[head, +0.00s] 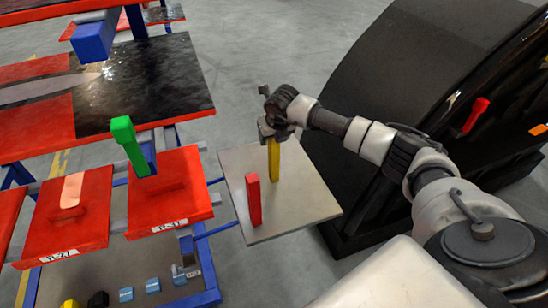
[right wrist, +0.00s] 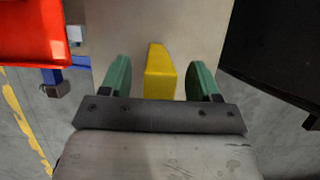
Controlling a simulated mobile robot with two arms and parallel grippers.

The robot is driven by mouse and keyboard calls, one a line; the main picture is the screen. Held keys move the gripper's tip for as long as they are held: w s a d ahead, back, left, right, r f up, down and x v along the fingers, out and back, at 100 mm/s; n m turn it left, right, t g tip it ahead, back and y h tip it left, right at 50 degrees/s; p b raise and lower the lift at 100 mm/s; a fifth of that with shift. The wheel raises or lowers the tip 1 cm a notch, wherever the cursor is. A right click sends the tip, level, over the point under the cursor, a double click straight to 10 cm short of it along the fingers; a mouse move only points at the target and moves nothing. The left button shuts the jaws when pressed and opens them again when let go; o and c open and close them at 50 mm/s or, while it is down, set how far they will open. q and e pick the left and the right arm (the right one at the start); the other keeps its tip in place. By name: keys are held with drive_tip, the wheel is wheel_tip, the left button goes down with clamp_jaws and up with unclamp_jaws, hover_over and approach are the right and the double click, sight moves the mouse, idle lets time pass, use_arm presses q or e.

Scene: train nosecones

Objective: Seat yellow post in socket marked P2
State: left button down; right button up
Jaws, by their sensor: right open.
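The yellow post (head: 273,162) stands upright on a grey square board (head: 300,205). My right gripper (head: 270,135) is above it, its jaws around the post's top. In the right wrist view the yellow post (right wrist: 160,75) lies between the two green fingers of the open gripper (right wrist: 158,72), with gaps on both sides. I cannot make out a socket marked P2. My left gripper is not in view.
A red post (head: 253,199) stands on the same board, left of the yellow one. A green post (head: 128,145) stands on a labelled red tray (head: 175,212) at left. A large black curved body (head: 400,70) stands close behind my right arm.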

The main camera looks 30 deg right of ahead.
drive_tip(key=shift+w+f, duration=0.2)
drive_tip(key=shift+f, duration=0.45)
clamp_jaws()
drive_tip(key=shift+r, duration=0.1)
drive_tip(key=shift+d+r, duration=0.1)
